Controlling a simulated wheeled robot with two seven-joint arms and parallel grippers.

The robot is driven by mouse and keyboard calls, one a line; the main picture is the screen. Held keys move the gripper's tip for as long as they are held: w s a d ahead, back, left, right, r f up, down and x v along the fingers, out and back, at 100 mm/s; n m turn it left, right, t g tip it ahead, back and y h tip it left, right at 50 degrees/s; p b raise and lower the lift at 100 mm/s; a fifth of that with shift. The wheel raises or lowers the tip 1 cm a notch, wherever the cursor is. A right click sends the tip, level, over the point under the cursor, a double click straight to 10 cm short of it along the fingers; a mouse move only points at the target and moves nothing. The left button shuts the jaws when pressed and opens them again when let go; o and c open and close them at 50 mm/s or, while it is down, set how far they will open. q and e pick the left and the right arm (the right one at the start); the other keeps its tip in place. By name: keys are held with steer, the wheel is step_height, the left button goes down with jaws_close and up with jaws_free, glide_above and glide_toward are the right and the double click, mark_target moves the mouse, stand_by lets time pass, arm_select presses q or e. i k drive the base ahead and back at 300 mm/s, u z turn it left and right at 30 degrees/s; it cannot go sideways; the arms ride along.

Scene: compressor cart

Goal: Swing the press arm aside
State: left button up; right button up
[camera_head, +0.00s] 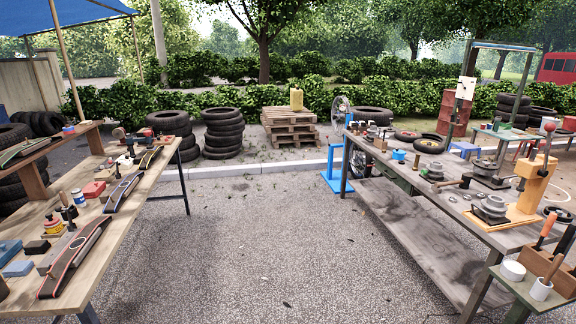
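A yellow-orange press (531,183) stands on its flat base at the right end of the right workbench (425,220). Neither of my grippers is in view, and nothing touches the press.
A left workbench (140,186) holds curved dark pieces, boxes and small tools. A tool holder (555,262) with orange handles stands front right. Tyre stacks (223,133) and pallets (290,128) stand behind. The paved ground between the benches is clear.

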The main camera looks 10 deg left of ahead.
mark_target(131, 140)
steer(key=z, duration=0.1)
steer(key=i, duration=2.45)
steer(key=u, duration=0.5)
steer(key=i, duration=2.3)
steer(key=u, duration=1)
steer(key=i, duration=1.1)
steer(key=u, duration=0.3)
